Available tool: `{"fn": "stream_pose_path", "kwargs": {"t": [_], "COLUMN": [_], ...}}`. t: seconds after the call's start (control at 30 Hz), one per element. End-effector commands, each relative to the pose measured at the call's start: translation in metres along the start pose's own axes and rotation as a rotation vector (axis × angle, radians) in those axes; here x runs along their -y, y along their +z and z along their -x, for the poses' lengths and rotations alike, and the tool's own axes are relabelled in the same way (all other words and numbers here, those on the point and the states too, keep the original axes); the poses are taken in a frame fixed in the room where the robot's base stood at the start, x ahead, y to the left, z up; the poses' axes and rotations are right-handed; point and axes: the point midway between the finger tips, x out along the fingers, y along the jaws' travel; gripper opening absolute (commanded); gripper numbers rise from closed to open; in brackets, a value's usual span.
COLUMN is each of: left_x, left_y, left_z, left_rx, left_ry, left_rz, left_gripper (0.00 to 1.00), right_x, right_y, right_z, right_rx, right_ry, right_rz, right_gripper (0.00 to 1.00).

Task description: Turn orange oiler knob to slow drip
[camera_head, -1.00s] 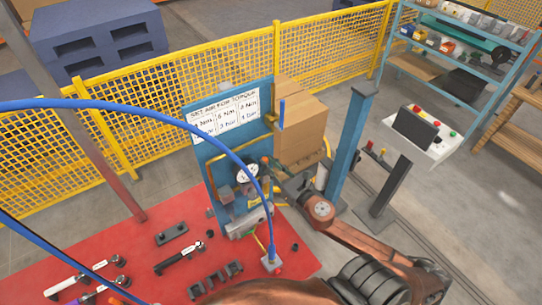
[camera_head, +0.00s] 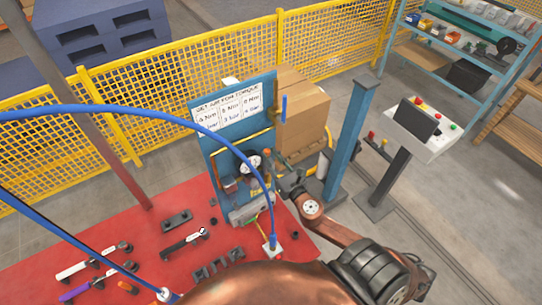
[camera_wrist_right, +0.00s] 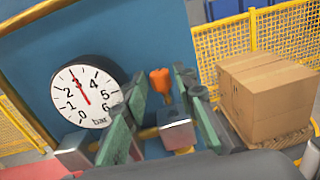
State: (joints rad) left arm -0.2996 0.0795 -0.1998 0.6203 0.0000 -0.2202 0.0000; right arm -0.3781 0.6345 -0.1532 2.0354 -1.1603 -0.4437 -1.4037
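The orange oiler knob (camera_wrist_right: 160,80) shows in the right wrist view, in front of the blue panel (camera_wrist_right: 110,30). My right gripper (camera_wrist_right: 162,88) is open, with one green-padded finger on each side of the knob. I cannot tell whether either finger touches it. A metal block (camera_wrist_right: 176,128) on a brass pipe stands nearer, also between the fingers. In the head view my right gripper (camera_head: 275,172) is at the right side of the blue panel's fittings, and the knob is too small to make out clearly. My left gripper is not in view.
A blue hose (camera_head: 222,137) arches before the panel. Cardboard boxes (camera_head: 300,105) and a blue post (camera_head: 350,140) stand to the right. Tools lie on the red surface (camera_head: 150,230).

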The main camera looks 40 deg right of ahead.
Motion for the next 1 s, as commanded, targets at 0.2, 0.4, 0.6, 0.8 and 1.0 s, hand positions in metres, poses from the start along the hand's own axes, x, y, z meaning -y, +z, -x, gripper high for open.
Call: {"fn": "stream_pose_path", "kwargs": {"t": [0.2, 0.4, 0.6, 0.8, 1.0], "left_x": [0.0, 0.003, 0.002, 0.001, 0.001], "left_y": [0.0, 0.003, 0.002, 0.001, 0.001], "left_z": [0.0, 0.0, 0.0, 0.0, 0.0], "left_rx": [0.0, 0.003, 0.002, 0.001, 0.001], "left_ry": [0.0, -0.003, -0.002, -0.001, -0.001], "left_rz": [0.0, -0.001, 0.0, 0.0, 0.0], "left_gripper": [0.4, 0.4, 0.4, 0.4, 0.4], "right_x": [0.0, -0.001, 0.0, 0.001, 0.002], "right_y": [0.0, -0.001, -0.002, -0.002, -0.001], "right_z": [0.0, 0.001, 0.016, 0.047, 0.071], "right_rx": [-0.001, -0.001, -0.004, -0.004, -0.002], "right_ry": [0.001, 0.002, 0.001, -0.001, -0.001], "right_rz": [0.0, 0.0, -0.001, -0.002, -0.001], "right_gripper": [0.36, 0.36, 0.36, 0.36, 0.36]}}
